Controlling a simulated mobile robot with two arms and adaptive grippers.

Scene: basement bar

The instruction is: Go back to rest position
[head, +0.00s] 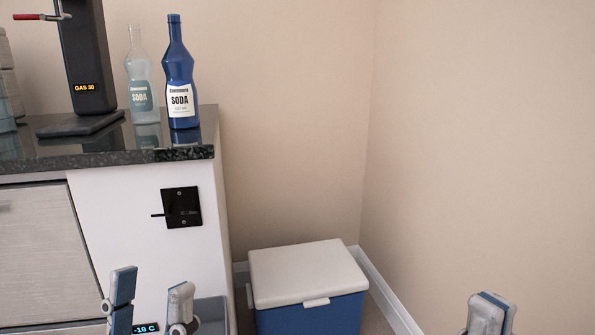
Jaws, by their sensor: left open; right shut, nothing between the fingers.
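My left gripper (152,282) is at the bottom left of the head view, in front of the white counter side. Its two fingers point up and stand apart, with nothing seen between them. My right gripper (490,302) is at the bottom right, in front of the bare wall. Its fingertips are together and hold nothing. Only the upper parts of both grippers show; the rest is below the picture edge.
A dark-topped counter (185,152) at left carries a blue soda bottle (178,75), a clear soda bottle (138,75) and a black dispenser (88,55). A black switch plate (181,207) is on its side. A blue cooler (310,315) with a white lid stands in the corner.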

